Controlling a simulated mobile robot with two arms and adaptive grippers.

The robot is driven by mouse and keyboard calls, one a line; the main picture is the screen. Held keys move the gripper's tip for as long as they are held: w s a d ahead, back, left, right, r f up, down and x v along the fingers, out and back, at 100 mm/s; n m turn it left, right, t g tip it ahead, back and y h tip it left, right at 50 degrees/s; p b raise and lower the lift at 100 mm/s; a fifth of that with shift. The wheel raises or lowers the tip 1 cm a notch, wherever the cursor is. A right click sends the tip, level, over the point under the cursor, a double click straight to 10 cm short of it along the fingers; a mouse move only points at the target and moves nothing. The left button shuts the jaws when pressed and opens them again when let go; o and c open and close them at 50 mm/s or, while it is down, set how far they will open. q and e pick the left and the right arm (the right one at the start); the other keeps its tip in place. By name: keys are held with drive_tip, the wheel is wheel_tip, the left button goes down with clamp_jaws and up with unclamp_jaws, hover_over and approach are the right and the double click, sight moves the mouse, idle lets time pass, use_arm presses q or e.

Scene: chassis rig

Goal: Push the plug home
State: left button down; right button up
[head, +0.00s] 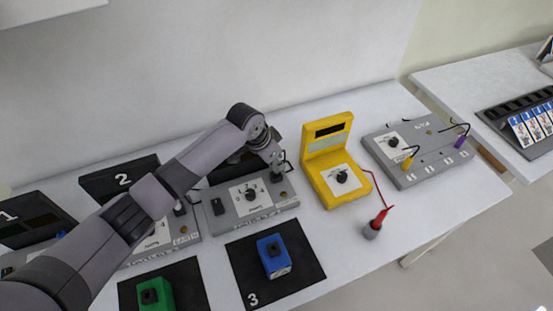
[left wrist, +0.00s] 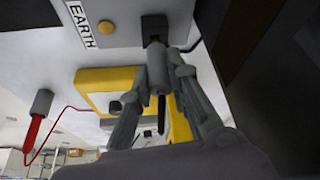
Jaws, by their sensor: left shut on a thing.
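My left gripper (head: 277,173) reaches over the back right of a grey panel box (head: 217,224) with a white dial plate. In the left wrist view its fingers (left wrist: 158,75) are shut on a grey plug (left wrist: 157,66). The plug's front end is at a dark square socket (left wrist: 154,24) on the box, lined up with it. I cannot tell how deep it sits. A black cable shows beside it in both views. In the head view the gripper mostly hides the plug and socket. My right gripper is not in view.
A brass stud (left wrist: 106,27) and an EARTH label (left wrist: 80,22) are beside the socket. A yellow tester (head: 338,188) stands close right, its red probe (head: 381,217) in a grey holder. Blue (head: 273,255) and green (head: 155,295) blocks stand in front on black mats.

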use_arm(q)
drive_tip(key=shift+f+b, duration=0.35)
drive_tip(key=shift+f, duration=0.55)
drive_tip(key=c, duration=1.4)
unclamp_jaws()
drive_tip(key=shift+c, duration=0.2)
drive_tip(key=v, duration=1.2)
